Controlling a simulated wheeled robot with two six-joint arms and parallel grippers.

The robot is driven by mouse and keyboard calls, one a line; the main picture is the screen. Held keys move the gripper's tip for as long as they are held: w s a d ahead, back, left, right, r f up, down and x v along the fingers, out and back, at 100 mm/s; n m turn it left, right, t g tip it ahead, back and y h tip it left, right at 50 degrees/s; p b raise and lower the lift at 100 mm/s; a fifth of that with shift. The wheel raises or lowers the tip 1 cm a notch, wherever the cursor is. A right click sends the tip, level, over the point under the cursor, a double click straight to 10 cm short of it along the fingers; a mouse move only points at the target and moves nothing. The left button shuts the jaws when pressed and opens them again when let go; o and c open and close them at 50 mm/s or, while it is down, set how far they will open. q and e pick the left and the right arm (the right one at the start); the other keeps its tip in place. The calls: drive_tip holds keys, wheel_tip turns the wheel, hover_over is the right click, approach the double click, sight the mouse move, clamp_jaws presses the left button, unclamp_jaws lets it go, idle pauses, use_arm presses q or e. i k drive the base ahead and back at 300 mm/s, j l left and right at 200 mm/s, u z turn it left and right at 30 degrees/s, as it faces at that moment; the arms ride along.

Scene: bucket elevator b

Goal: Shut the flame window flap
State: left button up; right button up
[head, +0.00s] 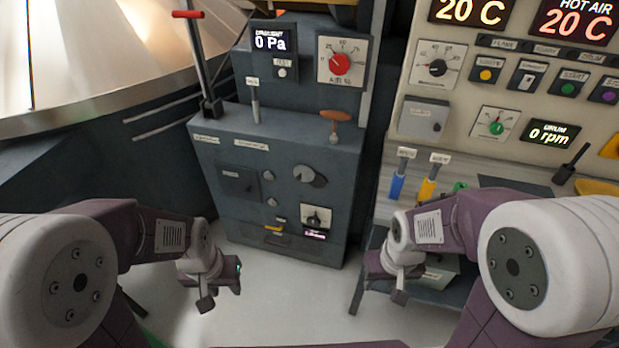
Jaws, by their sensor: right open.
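The grey burner cabinet (212,139) stands ahead in the middle of the head view. Its front has a dark square plate (239,182) at the left and a round grey piece (311,175) at the right. The labels are too small to read, so I cannot tell which of these is the flame window flap or how far it is open. My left gripper (221,286) hangs low in front of the cabinet's lower left, apart from it; its jaw gap is unclear. My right gripper (391,283) is open and empty, low at the cabinet's right side.
A red-handled lever (197,55) and an orange-handled lever (335,122) rise from the cabinet top. A control panel (460,80) stands at the right above a bench with blue (397,186) and yellow (427,189) handled tools. Clear floor (290,290) lies between my arms.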

sight(302, 173)
drive_tip(key=i, duration=1.05)
drive_tip(key=j, duration=0.05)
